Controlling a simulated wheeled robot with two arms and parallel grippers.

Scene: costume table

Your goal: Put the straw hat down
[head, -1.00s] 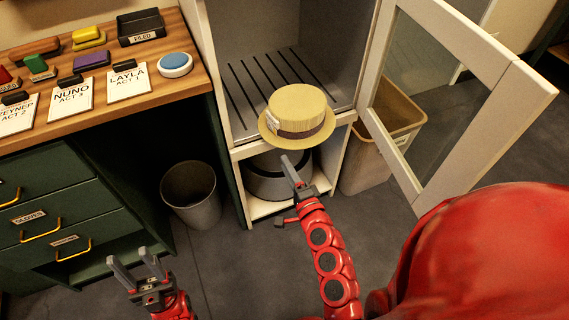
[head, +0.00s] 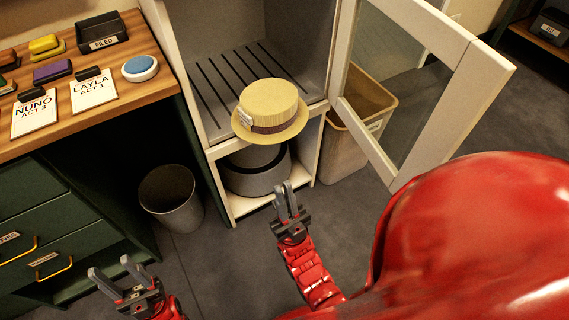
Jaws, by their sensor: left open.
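The straw hat (head: 268,102), pale yellow with a dark band and a small white tag, sits crown up at the front of the slatted shelf (head: 212,97) in the open cabinet. Its brim reaches past the shelf's front edge. My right gripper (head: 283,186) is below and in front of the hat, apart from it and empty. Its two fingers point up with a narrow gap between them. My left gripper (head: 109,264) is open and empty at the lower left, far from the hat.
A glass cabinet door (head: 404,95) stands open at right, with a tan bin (head: 343,150) behind it. A grey round box (head: 255,178) is in the lower compartment. A grey wastebasket (head: 170,200) stands left. The wooden desk (head: 120,100) holds name cards and stamps.

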